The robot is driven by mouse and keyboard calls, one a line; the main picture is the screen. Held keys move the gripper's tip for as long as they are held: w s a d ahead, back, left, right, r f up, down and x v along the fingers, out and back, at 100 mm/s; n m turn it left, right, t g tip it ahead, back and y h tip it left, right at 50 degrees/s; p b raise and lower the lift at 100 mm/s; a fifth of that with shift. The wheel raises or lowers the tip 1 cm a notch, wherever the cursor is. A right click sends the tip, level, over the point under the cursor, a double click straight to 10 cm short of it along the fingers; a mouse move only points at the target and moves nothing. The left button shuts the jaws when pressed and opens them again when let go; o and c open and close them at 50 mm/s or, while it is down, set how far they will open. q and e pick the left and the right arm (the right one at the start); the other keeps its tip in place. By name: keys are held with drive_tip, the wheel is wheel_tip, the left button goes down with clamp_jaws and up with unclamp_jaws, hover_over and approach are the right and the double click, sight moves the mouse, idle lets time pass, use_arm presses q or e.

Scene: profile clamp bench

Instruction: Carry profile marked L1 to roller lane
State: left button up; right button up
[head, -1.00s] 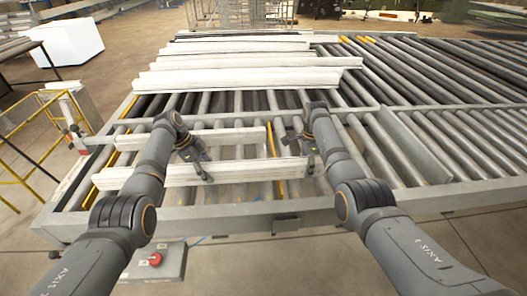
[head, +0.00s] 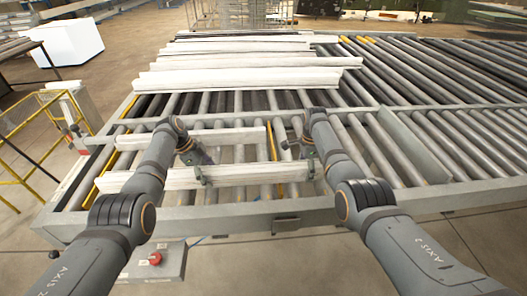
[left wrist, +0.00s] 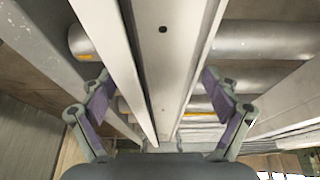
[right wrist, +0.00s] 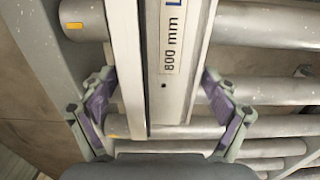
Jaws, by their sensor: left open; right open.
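The nearer long white profile (head: 245,174) lies across the rollers along the front of the frame in the head view. In the right wrist view this profile (right wrist: 148,70) carries a label (right wrist: 172,42) reading "800 mm" and a cut-off "L"; the digit is out of frame.
A shorter white profile (head: 220,136) lies just behind. More white profiles (head: 240,78) are stacked further back. Roller lanes (head: 455,140) with a raised divider (head: 412,148) extend to the right. A yellow guard rail (head: 22,140) stands left, and a red-button box (head: 155,260) sits in front.

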use_arm(q)
drive_tip(key=shift+r, duration=0.1)
drive_tip(key=v, duration=1.1)
drive_tip(key=shift+a+r, duration=0.25)
drive_tip(key=shift+r, duration=0.1)
use_arm(e)
wheel_tip(320, 180, up, 12)
use_arm(q)
drive_tip(key=shift+f, duration=0.1)
use_arm(e)
drive_tip(key=shift+s+f, duration=0.1)
drive_tip(key=shift+s, duration=0.05)
